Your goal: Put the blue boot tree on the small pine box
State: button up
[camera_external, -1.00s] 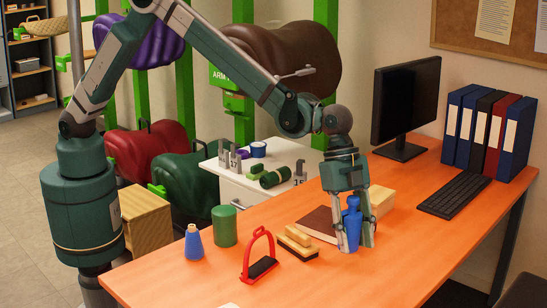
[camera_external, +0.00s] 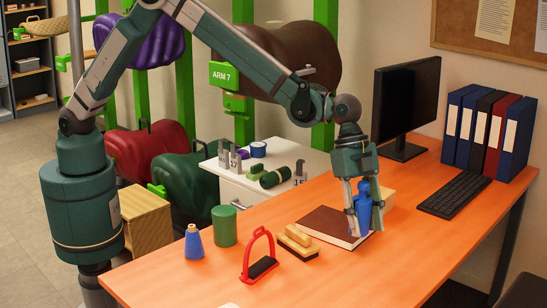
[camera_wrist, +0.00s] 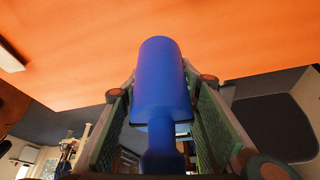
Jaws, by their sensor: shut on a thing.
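The blue boot tree (camera_external: 364,212) is upright between the fingers of my gripper (camera_external: 363,208). My gripper is shut on it, and it also fills the middle of the wrist view (camera_wrist: 161,85) between the two finger pads. Its lower end shows in front of the brown book's right edge; I cannot tell the exact gap below it.
On the orange desk (camera_external: 330,280) are a brown book (camera_external: 325,223), a wooden brush (camera_external: 297,242), a red stirrup (camera_external: 260,260), a green cylinder (camera_external: 224,226) and a blue bottle (camera_external: 194,243). A keyboard (camera_external: 453,197) and monitor (camera_external: 405,105) stand right. The front right is clear.

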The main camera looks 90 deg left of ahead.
jog(key=w+a+r+p, duration=0.1)
jog(key=w+a, duration=0.3)
jog(key=a, duration=0.7)
jog(key=w+a+r+n+p, duration=0.1)
jog(key=w+a+r+p, duration=0.1)
jog(key=a, duration=0.8)
jog(key=w+a+r+t+p, duration=0.1)
jog(key=w+a+r+p, duration=0.1)
jog(key=w+a, duration=0.4)
jog(key=a, duration=0.5)
jog(key=shift+a+r+n, duration=0.35)
jog(key=shift+r+n, duration=0.05)
jog(key=shift+w, duration=0.1)
send_near(385, 198)
jog(key=shift+w+d+f, duration=0.15)
jog(key=shift+w+d, duration=0.25)
jog(key=shift+d, duration=0.05)
jog(key=shift+w+d+f, duration=0.2)
jog(key=shift+w+d, duration=0.15)
jog(key=shift+d, duration=0.1)
jog(key=shift+f, duration=0.1)
jog(key=shift+f, duration=1.8)
jog(key=shift+f+b, duration=0.1)
jog(key=shift+b, duration=0.25)
